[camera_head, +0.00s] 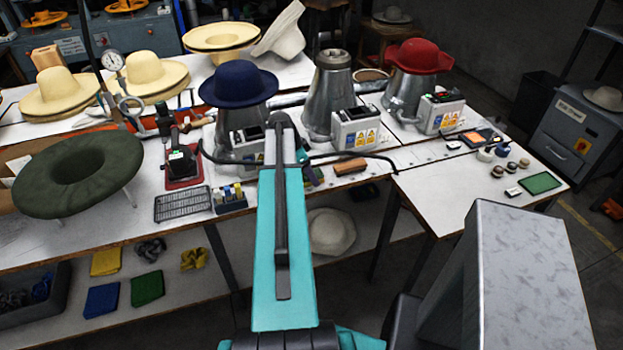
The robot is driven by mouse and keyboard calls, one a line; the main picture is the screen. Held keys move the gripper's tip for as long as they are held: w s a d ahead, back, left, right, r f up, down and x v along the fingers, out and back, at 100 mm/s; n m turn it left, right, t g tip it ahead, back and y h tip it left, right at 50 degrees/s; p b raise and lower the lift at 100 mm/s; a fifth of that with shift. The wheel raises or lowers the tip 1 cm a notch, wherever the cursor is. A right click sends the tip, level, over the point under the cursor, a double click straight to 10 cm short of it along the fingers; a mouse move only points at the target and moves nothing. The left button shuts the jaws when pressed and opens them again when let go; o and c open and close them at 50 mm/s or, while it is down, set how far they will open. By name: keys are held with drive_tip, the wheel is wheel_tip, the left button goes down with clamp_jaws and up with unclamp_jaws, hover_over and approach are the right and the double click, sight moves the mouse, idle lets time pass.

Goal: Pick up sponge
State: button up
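I cannot tell for sure which thing is the sponge. A small orange-brown block (350,166) lies on the white bench just right of my arm, near the bench's front edge. A larger tan-orange block (45,57) stands at the back left among the straw hats. My teal arm reaches forward over the middle of the bench. My gripper is hidden behind the arm, so its fingers and anything between them do not show.
Metal hat presses carry a blue hat (238,84) and a red hat (418,56). A green felt hat (78,174) sits at left. A wire rack (182,204) and small bottles (229,195) stand near the front edge. Folded cloths (147,288) lie on the lower shelf.

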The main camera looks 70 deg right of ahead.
drive_tip(key=c, duration=1.1)
drive_tip(key=shift+r, duration=0.15)
drive_tip(key=shift+r+b, duration=0.9)
drive_tip(key=shift+r, duration=0.5)
drive_tip(key=shift+s+a+r, duration=0.1)
drive_tip(key=shift+a+r, duration=0.1)
drive_tip(key=shift+a, duration=0.05)
drive_tip(key=s+a+b, duration=0.1)
drive_tip(key=a, duration=0.3)
drive_tip(key=s+a+b, duration=0.2)
drive_tip(key=a, duration=0.2)
drive_tip(key=s+a+r+b, duration=0.1)
drive_tip(key=s+a+b, duration=0.1)
drive_tip(key=a, duration=0.2)
drive_tip(key=shift+s, duration=0.25)
drive_tip(key=shift+b, duration=0.55)
drive_tip(key=shift+s+a+b, duration=0.15)
drive_tip(key=shift+a+b, duration=0.1)
drive_tip(key=shift+b, duration=1)
